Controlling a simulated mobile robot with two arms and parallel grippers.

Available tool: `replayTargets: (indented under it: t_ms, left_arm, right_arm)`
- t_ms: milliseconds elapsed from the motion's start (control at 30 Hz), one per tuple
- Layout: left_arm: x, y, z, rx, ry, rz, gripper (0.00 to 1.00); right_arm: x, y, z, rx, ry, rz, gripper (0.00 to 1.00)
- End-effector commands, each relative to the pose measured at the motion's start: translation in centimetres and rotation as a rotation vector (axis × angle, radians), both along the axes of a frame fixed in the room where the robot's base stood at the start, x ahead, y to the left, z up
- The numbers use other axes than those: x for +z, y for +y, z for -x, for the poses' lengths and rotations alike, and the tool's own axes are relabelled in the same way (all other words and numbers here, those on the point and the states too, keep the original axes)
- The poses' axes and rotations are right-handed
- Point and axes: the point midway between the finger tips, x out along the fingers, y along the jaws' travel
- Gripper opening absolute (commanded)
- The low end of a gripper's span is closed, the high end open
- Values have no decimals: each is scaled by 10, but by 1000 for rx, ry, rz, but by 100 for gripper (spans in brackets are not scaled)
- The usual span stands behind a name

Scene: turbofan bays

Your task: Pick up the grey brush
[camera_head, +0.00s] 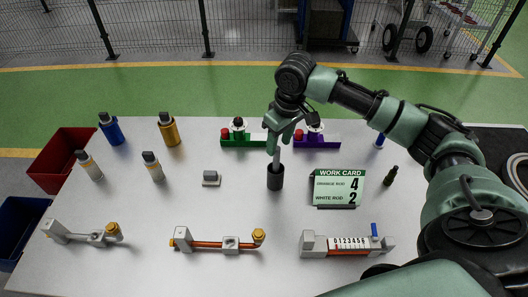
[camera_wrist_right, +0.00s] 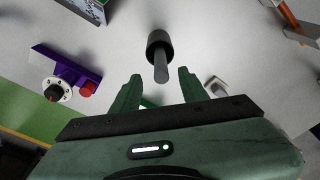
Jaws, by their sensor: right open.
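The grey brush (camera_head: 276,158) stands upright in a dark cylindrical cup (camera_head: 275,181) near the middle of the table. Only its grey handle shows; its lower end is hidden in the cup. My right gripper (camera_head: 280,144) is above the cup, fingers pointing down. In the right wrist view, the brush handle (camera_wrist_right: 161,70) points toward the gap between the open, empty fingers of the gripper (camera_wrist_right: 160,80), with space on both sides. The cup (camera_wrist_right: 157,40) lies beyond the fingertips. My left gripper is not in view.
A work card (camera_head: 338,188) and a dark green bottle (camera_head: 390,176) stand right of the cup. A small grey block (camera_head: 211,178) is on the left. Green (camera_head: 240,142) and purple (camera_head: 325,142) fixtures are behind. Several bottles stand at left; rod fixtures line the front.

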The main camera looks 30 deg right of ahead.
Motion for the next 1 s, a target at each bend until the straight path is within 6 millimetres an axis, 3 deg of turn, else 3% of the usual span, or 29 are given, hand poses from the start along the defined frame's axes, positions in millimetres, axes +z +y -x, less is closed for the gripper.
replayTargets:
  t_ms: [67,367,533,700,967,1000]
  left_arm:
    - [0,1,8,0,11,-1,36]
    - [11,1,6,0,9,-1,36]
    - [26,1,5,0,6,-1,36]
    - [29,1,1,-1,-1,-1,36]
    - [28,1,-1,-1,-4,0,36]
    - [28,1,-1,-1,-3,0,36]
  right_arm:
    - [-2,0,0,0,1,0,44]
    - [-31,2,-3,0,4,0,44]
    - [-55,3,-1,0,6,0,44]
    - [-75,4,-5,0,1,0,44]
    - [-78,4,-6,0,0,1,44]
    - [-78,4,-6,0,0,1,33]
